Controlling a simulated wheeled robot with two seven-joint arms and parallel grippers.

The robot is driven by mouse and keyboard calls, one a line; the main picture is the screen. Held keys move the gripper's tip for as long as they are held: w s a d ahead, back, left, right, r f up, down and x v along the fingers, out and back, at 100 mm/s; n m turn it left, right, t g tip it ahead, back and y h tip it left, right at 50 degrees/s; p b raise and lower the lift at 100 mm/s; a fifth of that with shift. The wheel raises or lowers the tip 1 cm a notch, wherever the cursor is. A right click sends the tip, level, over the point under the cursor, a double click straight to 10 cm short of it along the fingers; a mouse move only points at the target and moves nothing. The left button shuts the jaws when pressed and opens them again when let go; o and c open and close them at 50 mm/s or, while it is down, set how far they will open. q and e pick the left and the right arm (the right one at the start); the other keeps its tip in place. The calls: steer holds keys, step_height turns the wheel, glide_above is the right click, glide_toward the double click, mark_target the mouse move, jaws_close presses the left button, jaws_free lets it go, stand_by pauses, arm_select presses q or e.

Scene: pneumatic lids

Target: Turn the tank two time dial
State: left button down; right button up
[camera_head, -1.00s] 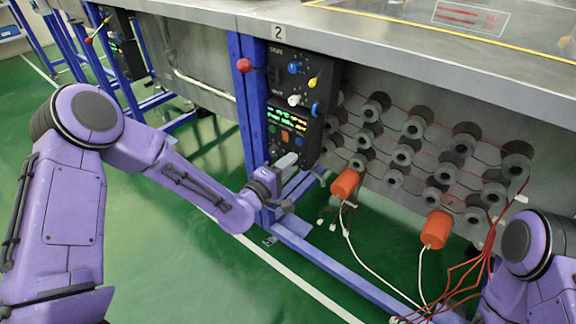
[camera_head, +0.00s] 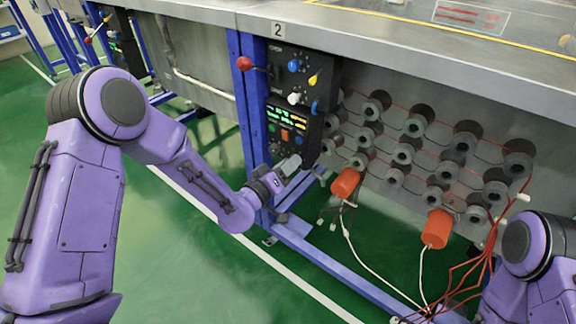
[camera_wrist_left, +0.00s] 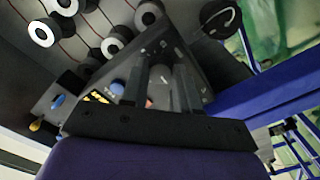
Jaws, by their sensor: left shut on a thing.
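The tank two control panel has an upper box (camera_head: 303,80) with blue, yellow and white knobs and a lower box (camera_head: 301,142) with a lit display and coloured buttons. My left gripper (camera_head: 290,166) is at the bottom of the lower box. In the left wrist view, the gripper's dark fingers (camera_wrist_left: 175,85) reach across the panel face. The display (camera_wrist_left: 97,97) and a blue knob (camera_wrist_left: 57,101) show to their left. My right gripper is out of view.
A blue frame post (camera_head: 249,110) with a red ball-ended lever (camera_head: 245,64) stands left of the panel. Right of it are rows of grey cylinders (camera_head: 403,153), two orange plugs (camera_head: 346,183) and hanging cables. The green floor is open at left.

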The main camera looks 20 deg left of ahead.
arm_select(q)
steer(key=m+b, duration=0.3)
steer(key=m, duration=0.8)
steer(key=shift+m, duration=0.6)
steer(key=c, duration=0.8)
jaws_free()
steer(key=shift+a, duration=0.1)
steer(key=shift+c, duration=0.2)
steer(key=v, duration=1)
steer(key=shift+s, duration=0.3)
